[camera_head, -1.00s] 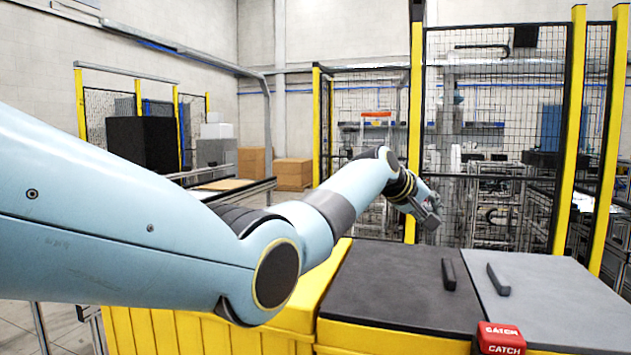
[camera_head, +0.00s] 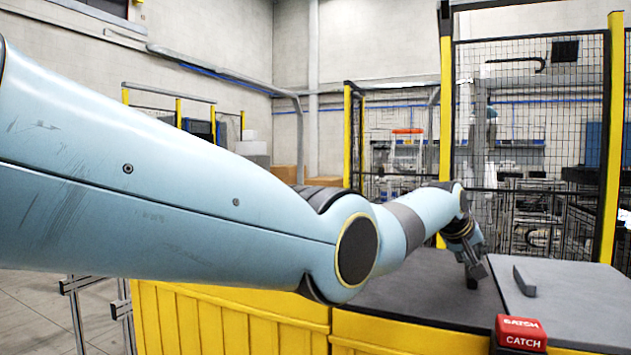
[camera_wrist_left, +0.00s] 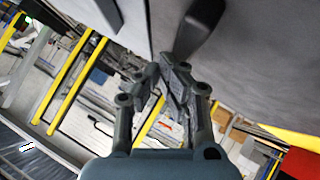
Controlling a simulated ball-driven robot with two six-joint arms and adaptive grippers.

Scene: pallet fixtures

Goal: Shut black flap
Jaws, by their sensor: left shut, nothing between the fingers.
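The black flap (camera_head: 405,290) is a dark flat panel lying on top of a yellow box, mostly level in the head view. It also fills the upper right of the wrist view (camera_wrist_left: 275,60). Its dark bar handle (camera_wrist_left: 205,22) stands near the seam with the grey flap. My left gripper (camera_head: 478,273) is over the handle end of the black flap and partly hides the handle. In the wrist view the left gripper (camera_wrist_left: 168,75) is shut and empty, with its tips just short of the handle. I cannot tell if they touch. My right gripper is out of view.
A lighter grey flap (camera_head: 570,300) with its own dark handle (camera_head: 524,281) lies to the right. A red block marked CATCH (camera_head: 521,335) sits at the front edge by the seam. Yellow box walls (camera_head: 230,320) run below. Mesh fencing (camera_head: 530,130) stands behind.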

